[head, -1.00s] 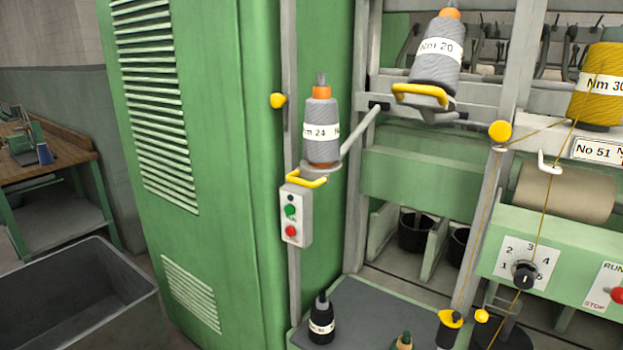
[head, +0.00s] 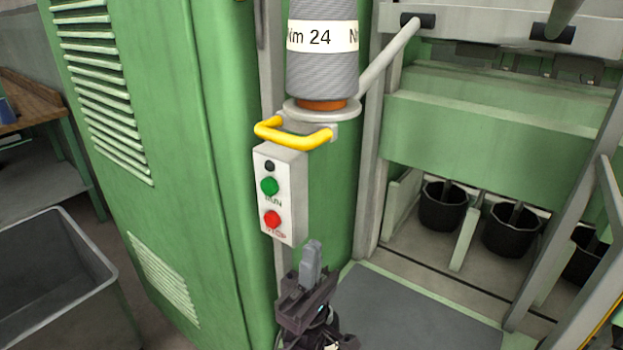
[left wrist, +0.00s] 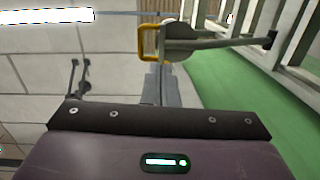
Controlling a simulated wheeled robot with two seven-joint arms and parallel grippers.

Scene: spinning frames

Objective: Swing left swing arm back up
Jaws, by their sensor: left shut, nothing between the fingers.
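The left swing arm (head: 388,58) is a grey bar that slopes down and left from a black pivot on the frame to a round plate (head: 350,107). A grey yarn cone (head: 322,72) marked Nm 24 stands on the plate. A yellow handle (head: 293,138) sticks out at the plate's front. In the left wrist view the yellow handle (left wrist: 149,42) and the bar (left wrist: 230,42) are ahead of the fingers. My left gripper (head: 311,258) is shut and empty, below the handle and apart from it. My right gripper is not in view.
A control box (head: 280,195) with green and red buttons hangs just below the handle, close to my left gripper. The green cabinet (head: 190,160) stands at left. A grey bin (head: 60,270) is on the floor. A grey platform (head: 410,315) lies clear at right.

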